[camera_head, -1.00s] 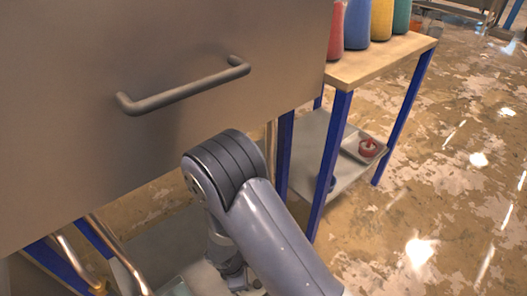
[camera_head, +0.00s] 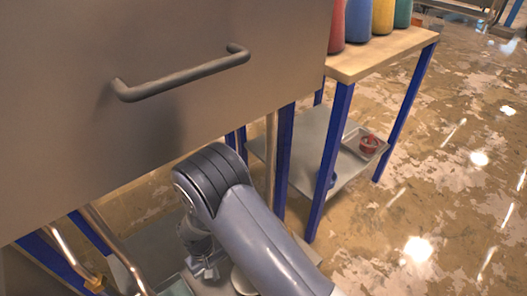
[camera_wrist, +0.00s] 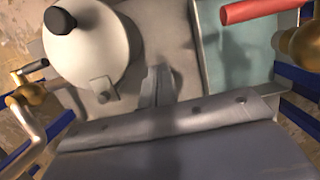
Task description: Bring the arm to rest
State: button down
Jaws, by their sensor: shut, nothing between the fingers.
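My arm (camera_head: 255,235) reaches down in the head view, bent at a dark ribbed joint below a grey metal panel. My gripper (camera_wrist: 156,84) shows in the wrist view with its fingers together and nothing between them. In the head view the gripper (camera_head: 205,268) is small and partly hidden, low over the shelf under the panel. In the wrist view a white rounded vessel (camera_wrist: 90,45) with a black knob is close to the left of the fingers.
The grey panel (camera_head: 60,110) with a bar handle (camera_head: 185,78) overhangs my arm. A blue-legged table (camera_head: 380,55) bears coloured bottles. Its lower shelf holds a tray with a red item (camera_head: 368,145). A red bar (camera_wrist: 255,10) and brass fittings (camera_wrist: 305,42) are near the gripper. Floor at right is clear.

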jog(key=w+a+m+y+b, duration=0.2)
jog(key=w+a+m, duration=0.1)
jog(key=w+m, duration=0.4)
jog(key=shift+a+m+g, duration=0.2)
jog(key=shift+m+g, duration=0.1)
jog(key=shift+m, duration=0.9)
jog(key=shift+w+r, duration=0.1)
